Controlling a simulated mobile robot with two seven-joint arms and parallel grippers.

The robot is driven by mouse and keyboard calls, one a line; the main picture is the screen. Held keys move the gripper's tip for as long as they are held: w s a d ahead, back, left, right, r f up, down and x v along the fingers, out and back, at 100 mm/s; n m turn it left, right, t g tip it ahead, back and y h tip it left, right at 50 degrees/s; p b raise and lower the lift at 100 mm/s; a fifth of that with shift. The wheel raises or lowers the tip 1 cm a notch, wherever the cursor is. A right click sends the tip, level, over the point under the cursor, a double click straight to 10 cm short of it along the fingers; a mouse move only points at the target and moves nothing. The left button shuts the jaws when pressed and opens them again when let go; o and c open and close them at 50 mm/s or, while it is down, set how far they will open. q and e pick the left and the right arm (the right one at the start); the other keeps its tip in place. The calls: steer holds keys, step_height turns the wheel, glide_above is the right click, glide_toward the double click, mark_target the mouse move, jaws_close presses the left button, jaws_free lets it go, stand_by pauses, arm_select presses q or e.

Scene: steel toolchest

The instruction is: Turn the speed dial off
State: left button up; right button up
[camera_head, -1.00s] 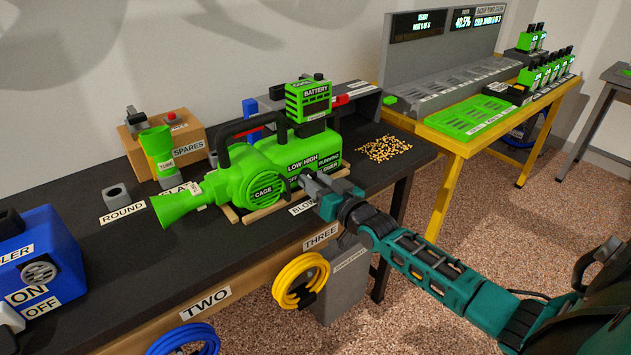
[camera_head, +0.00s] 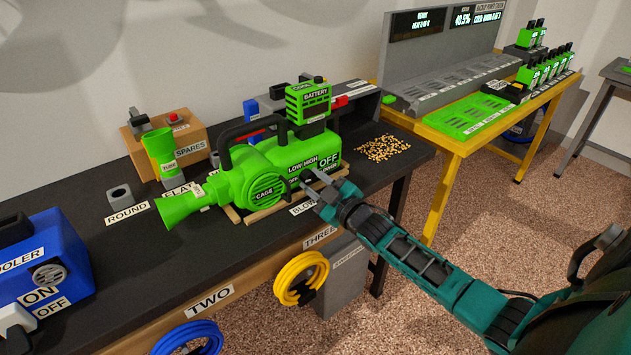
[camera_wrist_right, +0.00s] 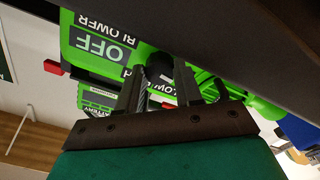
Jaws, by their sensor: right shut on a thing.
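The green blower (camera_head: 262,185) sits on a light wooden base on the dark bench in the head view. Its display reads OFF, and the OFF label (camera_wrist_right: 103,48) shows upside down in the right wrist view. The dark speed dial (camera_wrist_right: 160,66) is on the blower's side, between my right fingers; its pointer direction is hidden. My right gripper (camera_head: 308,188) is at the blower's front side, and its two fingers (camera_wrist_right: 162,80) are shut on the dial. My left gripper is not in view.
A green battery (camera_head: 308,101) stands on top of the blower. A pile of pellets (camera_head: 383,147) lies to its right. A blue cooler (camera_head: 40,262) stands at the left. A yellow table (camera_head: 447,143) with chargers stands behind at right. Yellow hose (camera_head: 300,278) hangs on the bench front.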

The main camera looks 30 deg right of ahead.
steer(key=shift+n, duration=0.8)
steer(key=o, duration=1)
steer(key=shift+o, duration=0.2)
steer(key=shift+f, duration=0.1)
